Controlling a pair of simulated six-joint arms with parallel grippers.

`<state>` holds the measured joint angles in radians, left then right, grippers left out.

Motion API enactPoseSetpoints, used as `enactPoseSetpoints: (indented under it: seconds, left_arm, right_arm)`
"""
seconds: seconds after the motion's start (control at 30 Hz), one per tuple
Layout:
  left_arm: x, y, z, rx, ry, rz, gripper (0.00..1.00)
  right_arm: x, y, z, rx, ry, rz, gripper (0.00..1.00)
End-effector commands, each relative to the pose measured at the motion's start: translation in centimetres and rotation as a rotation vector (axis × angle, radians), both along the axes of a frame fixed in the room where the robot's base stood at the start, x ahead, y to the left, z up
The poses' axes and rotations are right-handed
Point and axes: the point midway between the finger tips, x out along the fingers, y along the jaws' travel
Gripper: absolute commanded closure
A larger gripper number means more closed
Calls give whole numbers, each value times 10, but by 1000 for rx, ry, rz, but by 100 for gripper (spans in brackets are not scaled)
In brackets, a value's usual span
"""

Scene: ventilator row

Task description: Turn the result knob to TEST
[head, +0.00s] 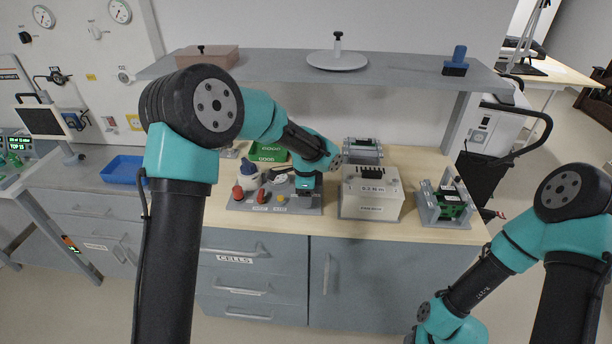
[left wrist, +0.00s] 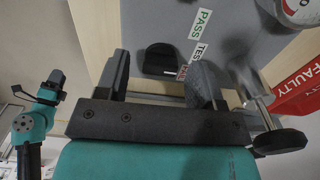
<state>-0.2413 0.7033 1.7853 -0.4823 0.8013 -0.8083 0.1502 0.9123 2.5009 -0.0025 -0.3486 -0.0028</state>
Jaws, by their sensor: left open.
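The result knob (left wrist: 160,57) is black with a short white mark, on a grey panel (left wrist: 150,18) in the left wrist view. A PASS label (left wrist: 201,24), a partly covered TEST label (left wrist: 200,53) and a small red label (left wrist: 182,72) stand beside it. The white mark lies close to the red label. My left gripper (left wrist: 161,78) is open, its fingers on either side of the knob; I cannot tell whether they touch it. In the head view my left gripper (head: 305,186) is over the grey board (head: 275,208) and hides the knob. My right arm's end (left wrist: 48,88) shows small.
Red knobs (head: 238,193) stand at the board's left. A white box (head: 371,200) and a grey fixture (head: 447,205) are to its right, a green tray (head: 268,151) behind. A red FAULTY bin (left wrist: 300,92) is close to my left gripper. A shelf (head: 400,77) hangs above.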

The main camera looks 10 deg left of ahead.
Motion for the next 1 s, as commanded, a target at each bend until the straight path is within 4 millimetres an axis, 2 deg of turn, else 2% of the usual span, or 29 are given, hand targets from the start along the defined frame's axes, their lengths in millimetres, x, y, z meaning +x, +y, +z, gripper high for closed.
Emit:
enactPoseSetpoints:
  seconds: [0.27,0.8,1.0]
  left_arm:
    - [1,-1,36,-1,-4,0,38]
    - [0,-1,139,-1,-4,0,38]
    - [0,0,164,-1,-2,0,38]
  right_arm:
    - [0,0,0,0,0,0,57]
    - [0,0,0,0,0,0,57]
    - [0,0,0,0,0,0,57]
